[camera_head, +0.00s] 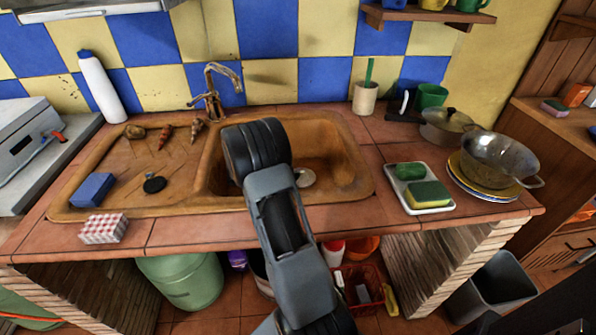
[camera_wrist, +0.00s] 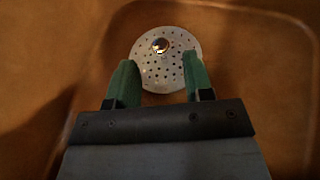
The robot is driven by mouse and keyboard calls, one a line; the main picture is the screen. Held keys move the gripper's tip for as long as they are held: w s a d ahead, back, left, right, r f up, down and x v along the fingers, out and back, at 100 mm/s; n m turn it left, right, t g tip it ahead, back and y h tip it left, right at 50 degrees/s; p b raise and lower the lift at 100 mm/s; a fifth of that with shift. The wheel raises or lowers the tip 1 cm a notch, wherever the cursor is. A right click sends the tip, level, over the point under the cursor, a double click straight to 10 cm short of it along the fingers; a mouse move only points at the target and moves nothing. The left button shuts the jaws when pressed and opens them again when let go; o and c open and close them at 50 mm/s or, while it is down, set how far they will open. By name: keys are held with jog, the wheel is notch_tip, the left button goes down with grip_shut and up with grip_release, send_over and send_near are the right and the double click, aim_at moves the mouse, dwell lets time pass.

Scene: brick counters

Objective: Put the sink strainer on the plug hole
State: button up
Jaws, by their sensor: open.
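The sink strainer (camera_wrist: 172,72) is a pale round metal disc with many small holes and a shiny knob. It lies in the brown sink basin (camera_head: 340,140), and part of it shows in the head view (camera_head: 306,178) just right of my arm. My gripper (camera_wrist: 161,82) has two green fingers, spread apart, one at each side of the strainer's lower part. The knob is beyond the fingertips in the wrist view. Nothing is clamped. I cannot tell whether the fingers touch the disc. In the head view my arm hides the fingers.
The tap (camera_head: 214,92) stands behind the basin. A white tray (camera_head: 433,207) with sponges and a metal colander (camera_head: 499,158) are at the right.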

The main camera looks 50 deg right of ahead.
jog(key=shift+v, duration=1.25)
jog(key=shift+r, duration=0.1)
